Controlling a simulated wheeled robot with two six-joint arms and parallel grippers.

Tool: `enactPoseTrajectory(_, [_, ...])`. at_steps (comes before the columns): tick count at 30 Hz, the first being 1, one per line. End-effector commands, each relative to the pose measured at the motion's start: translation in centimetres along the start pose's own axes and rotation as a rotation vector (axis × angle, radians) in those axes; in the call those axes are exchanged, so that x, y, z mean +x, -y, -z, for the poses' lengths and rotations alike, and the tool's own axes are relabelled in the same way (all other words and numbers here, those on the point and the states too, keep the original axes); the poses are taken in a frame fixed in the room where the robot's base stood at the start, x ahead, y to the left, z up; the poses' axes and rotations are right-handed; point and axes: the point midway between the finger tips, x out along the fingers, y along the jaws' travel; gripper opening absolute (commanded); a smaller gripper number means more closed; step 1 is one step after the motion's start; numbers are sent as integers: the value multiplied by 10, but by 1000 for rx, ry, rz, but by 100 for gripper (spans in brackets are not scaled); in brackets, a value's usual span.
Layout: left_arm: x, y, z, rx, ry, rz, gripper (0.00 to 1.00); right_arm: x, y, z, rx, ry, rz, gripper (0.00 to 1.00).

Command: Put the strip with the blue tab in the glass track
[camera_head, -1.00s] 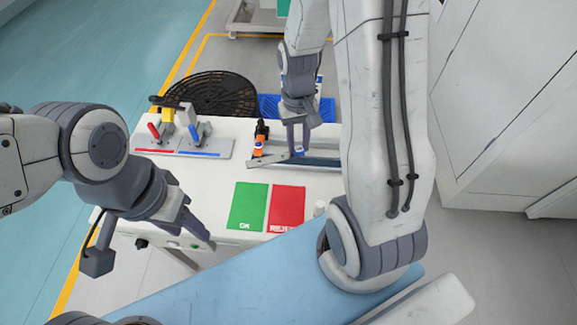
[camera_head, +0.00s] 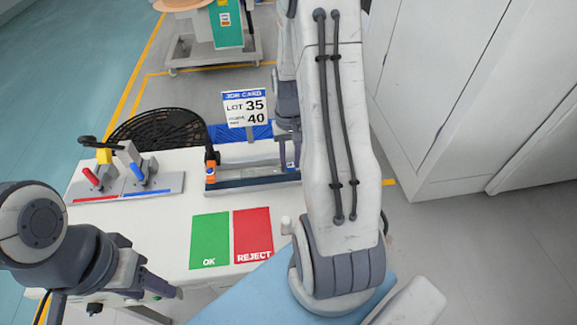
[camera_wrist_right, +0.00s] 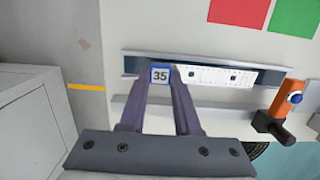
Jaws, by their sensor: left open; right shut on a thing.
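The strip (camera_wrist_right: 215,76) is white with small dark marks. Its blue tab (camera_wrist_right: 160,76) reads 35. My right gripper (camera_wrist_right: 160,88) is shut on this tab. The strip lies along the dark, metal-edged track (camera_wrist_right: 135,64), pointing toward the orange-handled piece (camera_wrist_right: 280,103). I cannot tell whether the strip rests in the track or just above it. In the head view the track (camera_head: 250,184) shows beyond the mats, with the blue tab (camera_head: 290,165) partly hidden by my right arm. My left gripper (camera_head: 165,288) is open and empty by the table's near left side.
A green OK mat (camera_head: 210,240) and a red REJECT mat (camera_head: 253,235) lie in front of the track. Red and blue lever clamps (camera_head: 130,183) stand at left. A grey cabinet (camera_head: 455,90) is at right.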

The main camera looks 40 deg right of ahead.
Motion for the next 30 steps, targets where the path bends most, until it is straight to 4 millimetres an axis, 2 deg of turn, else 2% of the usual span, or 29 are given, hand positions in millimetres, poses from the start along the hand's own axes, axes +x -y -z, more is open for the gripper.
enactPoseTrajectory(5, [-2,0,0,0,0,0,50,8,1,14,-1,1,0,0])
enactPoseTrajectory(14, [-6,0,0,0,0,0,50,45,0,18,-1,3,0,0])
enactPoseTrajectory(26, [-3,0,0,0,0,0,50,50,0,19,0,0,0,0])
enactPoseTrajectory(27, [-4,0,0,0,0,0,50,50,0,19,0,-1,0,39])
enactPoseTrajectory(29, [-4,0,0,0,0,0,50,49,0,19,0,-1,0,61])
enactPoseTrajectory(30, [-4,0,0,0,0,0,50,49,0,19,0,-1,0,61])
